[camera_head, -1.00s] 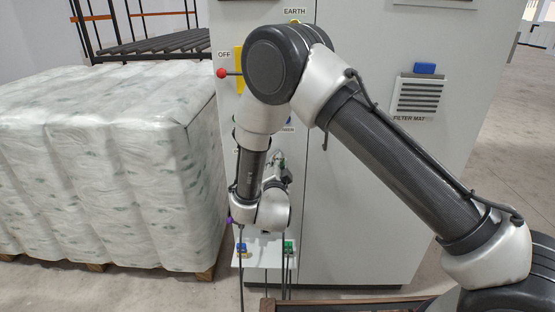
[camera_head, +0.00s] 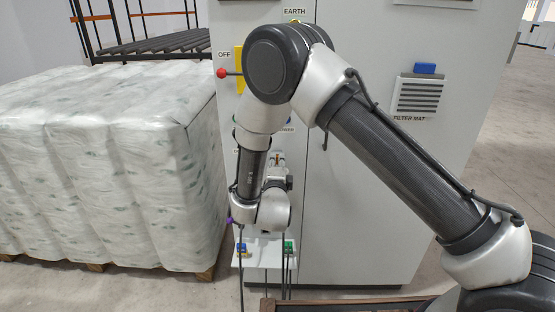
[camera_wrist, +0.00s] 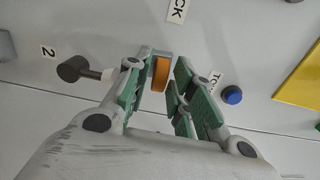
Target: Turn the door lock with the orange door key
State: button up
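The orange door key (camera_wrist: 161,73) stands out from the cabinet face in the wrist view, its orange head seen nearly edge-on. Its far end meets a grey metal piece, which looks like the door lock (camera_wrist: 162,53), under a label ending in "CK". My gripper (camera_wrist: 164,72) has its green-padded fingers spread on either side of the key head. A narrow gap shows on each side, so it looks open and around the key without gripping it.
A black knob (camera_wrist: 78,69) by a "2" label sits left of the fingers, a blue button (camera_wrist: 232,95) to the right. The grey cabinet (camera_head: 365,220) fills the front. A wrapped pallet load (camera_head: 110,165) stands left of it, close to my arm.

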jog(key=shift+o, duration=0.3)
jog(key=s, duration=1.2)
jog(key=s+a+f+n+g+y, duration=0.1)
jog(key=s+a+f+n+g, duration=0.1)
jog(key=f+n+g, duration=0.4)
jog(key=s+a+f+n+g+y, duration=0.2)
jog(key=s+f+n, duration=0.1)
jog(key=f, duration=0.5)
jog(key=s+r+n+g, duration=0.1)
jog(key=s+n+g, duration=0.4)
jog(key=n, duration=0.1)
jog(key=s+d+r+n, duration=0.1)
jog(key=s+d+r, duration=0.3)
jog(key=d+r, duration=0.8)
jog(key=s+d+r+n+h, duration=0.1)
jog(key=s+d+r, duration=0.3)
jog(key=d+r, duration=0.7)
jog(key=s+d+r+n+h, duration=0.1)
jog(key=s+d+r, duration=0.4)
jog(key=d+r, duration=0.7)
jog(key=d, duration=0.6)
jog(key=shift+r+n+g, duration=0.3)
jog(key=shift+n, duration=0.1)
